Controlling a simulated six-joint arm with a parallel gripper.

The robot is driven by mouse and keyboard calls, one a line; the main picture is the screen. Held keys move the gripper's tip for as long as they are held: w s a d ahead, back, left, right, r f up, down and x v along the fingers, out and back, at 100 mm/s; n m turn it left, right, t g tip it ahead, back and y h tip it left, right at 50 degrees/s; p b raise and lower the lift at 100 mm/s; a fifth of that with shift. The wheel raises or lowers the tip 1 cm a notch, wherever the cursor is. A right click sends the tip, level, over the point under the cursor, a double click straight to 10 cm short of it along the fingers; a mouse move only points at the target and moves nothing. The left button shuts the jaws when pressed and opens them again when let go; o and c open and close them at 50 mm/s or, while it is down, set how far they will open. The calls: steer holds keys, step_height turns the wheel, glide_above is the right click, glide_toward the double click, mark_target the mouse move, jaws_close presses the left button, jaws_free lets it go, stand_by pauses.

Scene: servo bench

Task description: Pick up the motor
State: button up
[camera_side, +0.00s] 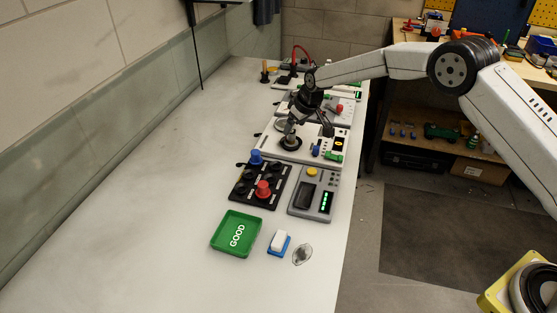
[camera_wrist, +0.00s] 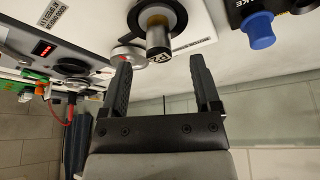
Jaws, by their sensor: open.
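The motor (camera_wrist: 157,42), a small silver cylinder with a brass-coloured part, stands in a round black seat (camera_wrist: 137,14) on a white panel in the wrist view. In the side view the motor (camera_side: 290,129) is small and partly covered by my gripper (camera_side: 292,117), above the black seat. In the wrist view my gripper (camera_wrist: 162,70) is open, with one dark finger on either side. The motor's near end appears just beyond the gap between the fingertips, and I see no contact with either finger.
A green tray marked GOOD (camera_side: 231,248), a blue-and-white block (camera_side: 279,241) and a clear round piece (camera_side: 302,254) lie at the front. A black panel with blue and red knobs (camera_side: 249,193) and a grey tester (camera_side: 309,201) stand near the motor. The bench's left side is clear.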

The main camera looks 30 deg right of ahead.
mark_target(293, 131)
steer(key=shift+x, duration=2.35)
steer(key=shift+s+d, duration=0.1)
steer(key=shift+s, duration=0.05)
jaws_close()
